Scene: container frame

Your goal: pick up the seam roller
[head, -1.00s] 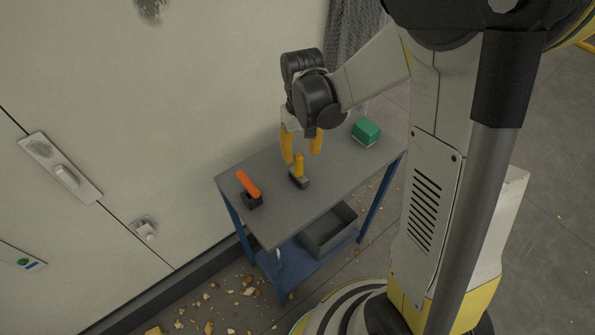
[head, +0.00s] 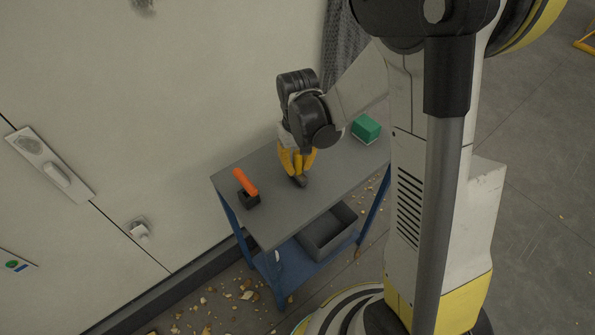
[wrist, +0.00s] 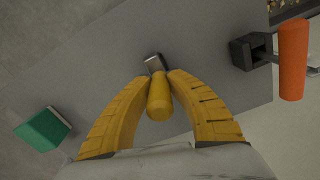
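The seam roller, which I take to be the tool with a yellow handle and a small dark metallic head, stands on the grey table top; its head (head: 299,182) shows below my fingers in the head view. In the wrist view its yellow handle (wrist: 159,102) lies between my two yellow fingers. My gripper (head: 296,168) is drawn in around the handle, and in the wrist view its fingertips (wrist: 161,76) appear to touch both sides. In the head view the fingers hide most of the handle. The head appears to rest on the table.
An orange-handled tool with a black block (head: 248,197) lies near the table's left end. A green box (head: 366,129) stands at the far right end. The table (head: 300,215) has a blue frame and a lower shelf with a grey bin (head: 328,238). A pale wall stands behind.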

